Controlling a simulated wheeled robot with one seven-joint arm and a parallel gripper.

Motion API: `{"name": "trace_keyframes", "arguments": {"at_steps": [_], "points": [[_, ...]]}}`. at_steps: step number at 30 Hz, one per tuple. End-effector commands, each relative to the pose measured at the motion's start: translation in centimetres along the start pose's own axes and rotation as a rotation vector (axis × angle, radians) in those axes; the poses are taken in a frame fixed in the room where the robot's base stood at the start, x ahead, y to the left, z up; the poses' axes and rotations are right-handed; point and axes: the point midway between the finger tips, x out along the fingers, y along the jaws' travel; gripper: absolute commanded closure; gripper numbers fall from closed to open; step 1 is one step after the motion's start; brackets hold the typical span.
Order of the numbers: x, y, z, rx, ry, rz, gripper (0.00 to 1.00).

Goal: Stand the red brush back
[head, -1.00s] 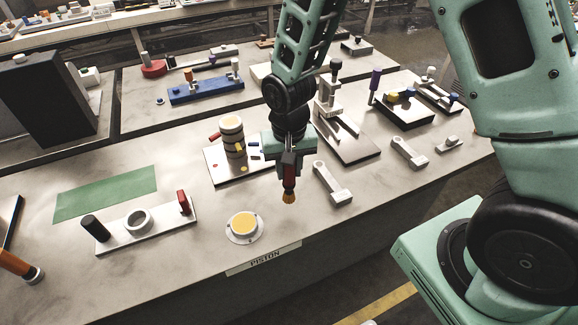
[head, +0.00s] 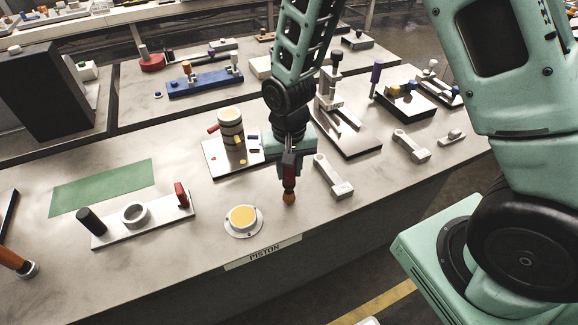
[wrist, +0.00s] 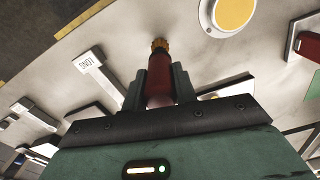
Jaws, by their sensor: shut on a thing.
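The red brush (head: 289,172) is held upright in my gripper (head: 289,160), its orange-brown bristles (head: 289,196) pointing down. The bristles are over the bench, right of the round yellow-topped piston fixture (head: 243,218); I cannot tell whether they touch the bench. In the wrist view, the brush (wrist: 160,75) lies between the two fingers of my gripper (wrist: 159,92), which is shut on it. The brush's upper end is hidden by the gripper.
A white base (head: 150,224) with a black cylinder, a ring and a red block stands at left, by a green mat (head: 100,186). A grey wrench-like part (head: 333,177) lies close right of the brush. A striped cylinder (head: 231,125) stands behind. The bench front is largely clear.

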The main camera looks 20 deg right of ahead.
Motion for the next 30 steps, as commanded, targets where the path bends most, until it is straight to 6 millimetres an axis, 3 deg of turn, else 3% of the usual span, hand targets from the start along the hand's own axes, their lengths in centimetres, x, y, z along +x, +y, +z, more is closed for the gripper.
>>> {"name": "trace_keyframes", "arguments": {"at_steps": [27,28,30], "points": [[1.08,-0.02,-0.01,0.000,0.001,0.000,0.95],[1.09,-0.02,-0.02,0.000,0.001,0.000,0.69],[1.06,-0.02,-0.02,0.000,0.001,0.000,0.65]]}}
